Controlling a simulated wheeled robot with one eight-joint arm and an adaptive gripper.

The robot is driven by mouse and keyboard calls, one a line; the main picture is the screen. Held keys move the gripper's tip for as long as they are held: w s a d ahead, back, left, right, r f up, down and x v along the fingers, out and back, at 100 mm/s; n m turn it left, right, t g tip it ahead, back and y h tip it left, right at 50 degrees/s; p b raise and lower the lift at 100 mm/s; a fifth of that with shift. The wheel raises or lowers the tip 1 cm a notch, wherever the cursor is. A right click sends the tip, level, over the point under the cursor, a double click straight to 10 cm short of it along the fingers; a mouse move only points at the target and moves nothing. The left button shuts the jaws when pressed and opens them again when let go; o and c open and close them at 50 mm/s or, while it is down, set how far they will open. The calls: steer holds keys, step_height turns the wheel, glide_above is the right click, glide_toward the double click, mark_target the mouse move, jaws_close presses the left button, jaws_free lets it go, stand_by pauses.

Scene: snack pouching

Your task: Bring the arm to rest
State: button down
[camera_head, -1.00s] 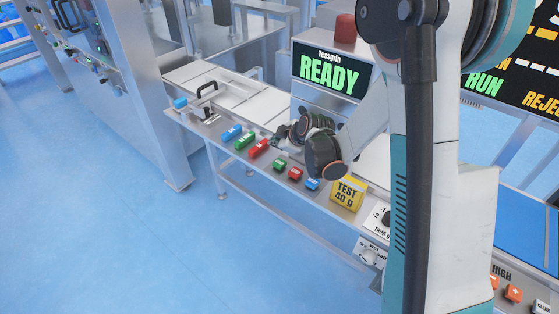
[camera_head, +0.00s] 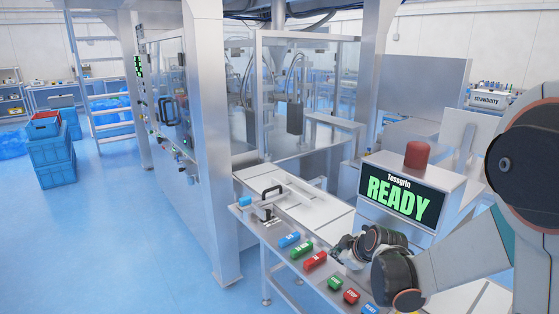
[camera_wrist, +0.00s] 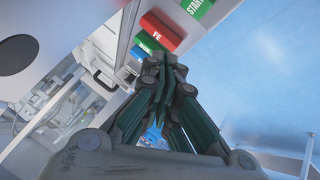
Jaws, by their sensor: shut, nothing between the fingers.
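My gripper (camera_head: 343,246) is dark and shut, with nothing between its fingers. It hangs over the steel bench beside the first row of labelled blocks, below and left of the READY screen (camera_head: 402,196). In the wrist view its closed fingers (camera_wrist: 168,62) point toward a red block (camera_wrist: 161,30) and a blue block (camera_wrist: 141,48). I cannot tell from this view whether the fingertips touch anything. My arm reaches in from the right edge of the head view.
Blue (camera_head: 289,240), green (camera_head: 302,249) and red (camera_head: 315,261) blocks line the bench edge, with more nearer me. A red dome (camera_head: 418,154) tops the screen housing. A black handle (camera_head: 272,191) stands behind. Blue crates (camera_head: 52,155) are far left.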

steer(key=s+r+m+h, duration=0.1)
steer(key=s+r+m, duration=0.4)
steer(key=s+r, duration=0.75)
steer(key=s+d+m+g+h, duration=0.1)
steer(key=s+m, duration=0.5)
steer(key=s, duration=1.2)
steer(key=shift+d+h, duration=0.15)
steer(key=shift+h, duration=0.15)
